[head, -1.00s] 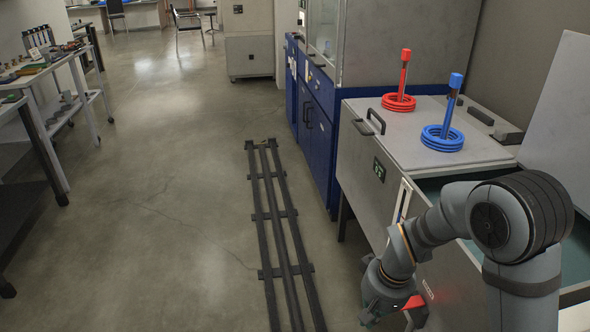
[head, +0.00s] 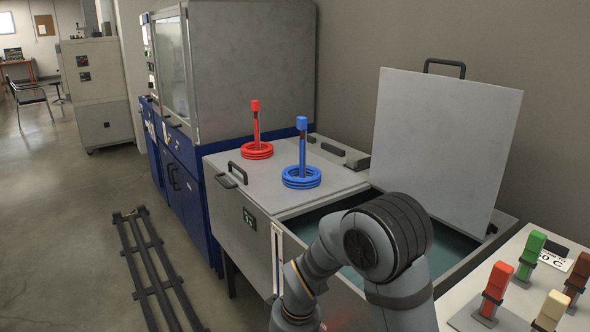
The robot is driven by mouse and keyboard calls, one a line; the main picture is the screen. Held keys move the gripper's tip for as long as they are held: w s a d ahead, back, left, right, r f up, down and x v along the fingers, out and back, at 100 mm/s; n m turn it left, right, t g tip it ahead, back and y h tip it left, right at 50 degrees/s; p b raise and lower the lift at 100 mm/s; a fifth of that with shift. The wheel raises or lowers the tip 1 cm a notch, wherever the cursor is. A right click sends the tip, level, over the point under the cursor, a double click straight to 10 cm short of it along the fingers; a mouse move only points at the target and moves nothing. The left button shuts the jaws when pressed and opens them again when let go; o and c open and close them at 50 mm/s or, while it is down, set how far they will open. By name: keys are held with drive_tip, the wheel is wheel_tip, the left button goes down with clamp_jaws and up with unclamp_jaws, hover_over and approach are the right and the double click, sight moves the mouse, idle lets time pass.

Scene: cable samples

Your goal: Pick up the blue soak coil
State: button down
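The blue soak coil (head: 301,178) lies as stacked rings around the foot of an upright with a blue block on top. It rests on the grey lid of the tank cabinet. A similar red coil (head: 257,151) with a red-topped upright stands behind it to the left. My arm shows at the bottom centre, below and in front of the blue coil and apart from it. My gripper is below the picture's lower edge, so its fingers are hidden.
The tank (head: 340,208) is open on its right half, with a raised lid panel (head: 450,140) behind. Coloured blocks on stands, including a green one (head: 531,252), occupy a bench at lower right. Floor rails (head: 150,265) run at left.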

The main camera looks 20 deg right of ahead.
drive_tip(key=c, duration=2.2)
unclamp_jaws()
drive_tip(key=o, duration=0.9)
drive_tip(key=shift+c, duration=0.2)
